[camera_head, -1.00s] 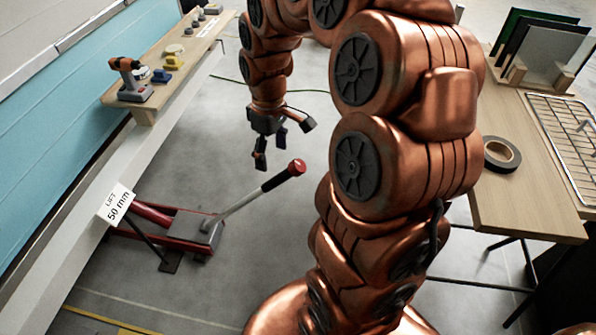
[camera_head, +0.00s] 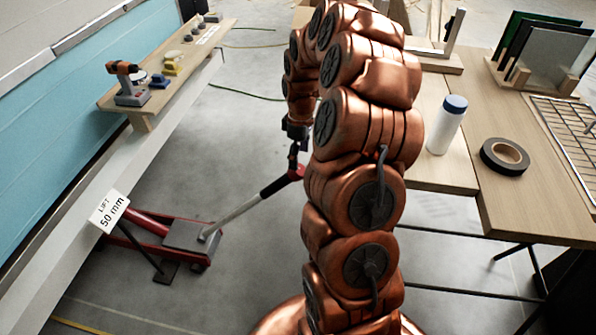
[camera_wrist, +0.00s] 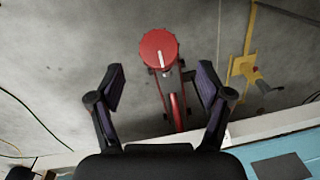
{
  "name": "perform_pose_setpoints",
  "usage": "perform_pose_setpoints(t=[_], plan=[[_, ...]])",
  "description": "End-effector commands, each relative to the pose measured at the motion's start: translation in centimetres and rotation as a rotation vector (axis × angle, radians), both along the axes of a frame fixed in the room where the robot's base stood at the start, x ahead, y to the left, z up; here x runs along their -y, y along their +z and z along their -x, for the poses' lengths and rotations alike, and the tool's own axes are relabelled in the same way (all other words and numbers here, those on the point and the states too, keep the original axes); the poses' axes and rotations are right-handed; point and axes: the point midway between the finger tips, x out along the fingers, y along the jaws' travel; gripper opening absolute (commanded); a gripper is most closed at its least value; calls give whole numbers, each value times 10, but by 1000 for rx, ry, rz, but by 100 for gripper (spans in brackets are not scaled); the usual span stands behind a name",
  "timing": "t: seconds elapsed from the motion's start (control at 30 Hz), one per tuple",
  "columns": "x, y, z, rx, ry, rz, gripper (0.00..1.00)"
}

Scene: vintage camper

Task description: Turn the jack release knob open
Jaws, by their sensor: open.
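The red jack (camera_head: 187,240) stands on the floor at the left, partly under the camper's edge. Its grey handle (camera_head: 235,213) slopes up to the right and ends in a red release knob (camera_head: 298,171), partly hidden by my gripper and arm. In the wrist view the knob (camera_wrist: 159,47) is round with a ribbed rim and a white line running from near its middle toward the picture's bottom. My gripper (camera_wrist: 161,75) is open and empty, its dark fingers on either side of the knob's line. The knob appears just beyond the fingertips; contact cannot be seen.
A "LIFT 50 mm" label (camera_head: 109,211) hangs at the camper's edge. A wooden shelf (camera_head: 187,62) with a drill (camera_head: 130,83) runs along the left. The workbench (camera_head: 530,205) at right holds a white bottle (camera_head: 446,125) and a tape roll (camera_head: 504,156). Floor around the handle is clear.

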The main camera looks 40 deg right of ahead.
Motion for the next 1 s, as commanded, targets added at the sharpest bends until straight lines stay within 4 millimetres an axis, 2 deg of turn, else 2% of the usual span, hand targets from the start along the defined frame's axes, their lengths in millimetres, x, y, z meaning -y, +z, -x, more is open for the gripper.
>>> perform_pose_setpoints(t=[0.4, 0.53, 0.73, 0.77, 1.0], plan=[[-5, -56, 4, -3, 0, -3, 78], [-5, -63, 3, -1, 0, -2, 78], [-5, -64, 3, 1, -1, 0, 78], [-5, -64, 3, 2, 0, -1, 77], [-5, -64, 3, 1, 0, -1, 52]])
